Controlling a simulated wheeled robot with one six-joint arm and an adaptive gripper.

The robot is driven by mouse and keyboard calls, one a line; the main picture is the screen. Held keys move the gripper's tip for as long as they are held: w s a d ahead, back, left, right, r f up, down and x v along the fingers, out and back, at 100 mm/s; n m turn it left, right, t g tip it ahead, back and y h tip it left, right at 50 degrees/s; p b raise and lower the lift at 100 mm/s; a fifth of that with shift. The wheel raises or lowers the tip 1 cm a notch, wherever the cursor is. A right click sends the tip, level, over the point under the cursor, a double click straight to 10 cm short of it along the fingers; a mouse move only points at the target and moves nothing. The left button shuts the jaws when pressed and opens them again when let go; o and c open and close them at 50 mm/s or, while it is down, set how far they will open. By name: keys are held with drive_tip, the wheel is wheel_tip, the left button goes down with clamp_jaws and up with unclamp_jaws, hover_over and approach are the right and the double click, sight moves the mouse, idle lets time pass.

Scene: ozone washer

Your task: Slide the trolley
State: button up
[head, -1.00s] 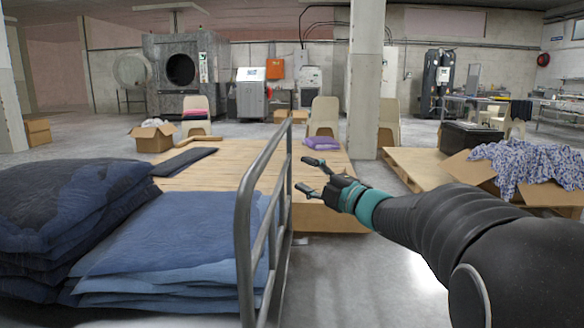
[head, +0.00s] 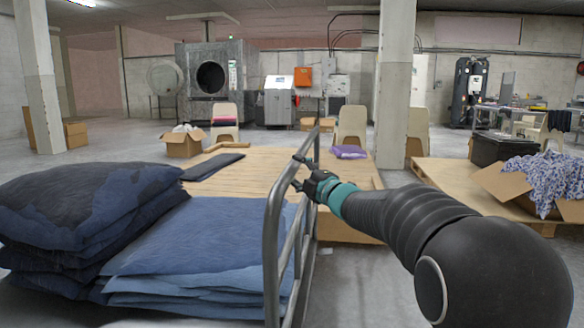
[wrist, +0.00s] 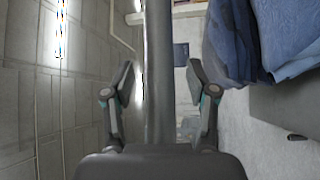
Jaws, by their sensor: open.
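The trolley has a grey tubular metal end rail (head: 272,240) and carries stacks of folded blue cloth (head: 190,245) on its left side. My gripper (head: 297,173) is at the upper far part of this rail, with the arm reaching in from the right. In the wrist view the gripper (wrist: 160,85) is open, with one finger on each side of the metal bar (wrist: 158,50). Gaps show between the bar and both fingers. The trolley's wheels are not in view.
A low wooden platform (head: 245,180) lies just beyond the rail, with a purple cloth (head: 348,152) at its far end. A pillar (head: 395,90) stands behind it. Another pallet (head: 440,170) with an open box (head: 510,187) is at right.

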drive_tip(key=shift+x, duration=1.45)
clamp_jaws()
